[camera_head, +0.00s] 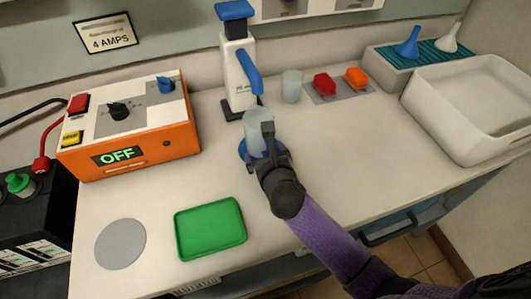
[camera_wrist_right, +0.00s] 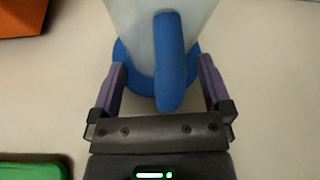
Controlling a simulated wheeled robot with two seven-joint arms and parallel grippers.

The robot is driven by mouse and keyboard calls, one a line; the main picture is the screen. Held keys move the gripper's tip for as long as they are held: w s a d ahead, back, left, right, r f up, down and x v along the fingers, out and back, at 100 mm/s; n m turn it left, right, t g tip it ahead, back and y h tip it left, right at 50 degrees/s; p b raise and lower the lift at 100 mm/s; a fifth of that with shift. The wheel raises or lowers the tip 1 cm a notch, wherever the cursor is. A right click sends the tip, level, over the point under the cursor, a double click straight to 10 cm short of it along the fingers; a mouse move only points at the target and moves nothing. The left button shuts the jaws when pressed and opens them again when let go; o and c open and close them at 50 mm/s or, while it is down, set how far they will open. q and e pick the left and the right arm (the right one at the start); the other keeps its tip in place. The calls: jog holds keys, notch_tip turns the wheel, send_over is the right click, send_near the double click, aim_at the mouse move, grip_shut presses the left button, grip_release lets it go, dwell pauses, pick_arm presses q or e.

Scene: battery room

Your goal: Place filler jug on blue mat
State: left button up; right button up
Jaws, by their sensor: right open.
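The filler jug (camera_head: 258,129) is a translucent cup-like vessel standing upright on the round blue mat (camera_head: 242,151), in front of the blue and white dispenser. In the right wrist view the jug (camera_wrist_right: 133,40) shows a thick blue handle (camera_wrist_right: 168,65) facing my gripper, and the blue mat (camera_wrist_right: 122,58) shows around its base. My right gripper (camera_head: 268,150) is at the near side of the jug. Its fingers (camera_wrist_right: 160,90) are apart, one on each side of the handle, with visible gaps to it. My left gripper is not in view.
An orange charger box (camera_head: 158,152) reading OFF stands left. A green tray (camera_head: 211,228) and a grey disc (camera_head: 120,243) lie at the front left. The dispenser (camera_head: 238,75), a clear cup (camera_head: 292,85) and red and orange caps (camera_head: 324,84) stand behind. A white basin (camera_head: 470,130) is at right.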

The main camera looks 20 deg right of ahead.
jog(key=shift+s+r, duration=0.2)
jog(key=shift+r, duration=0.05)
jog(key=p+v, duration=0.4)
jog(key=v, duration=0.7)
jog(key=shift+s, duration=0.35)
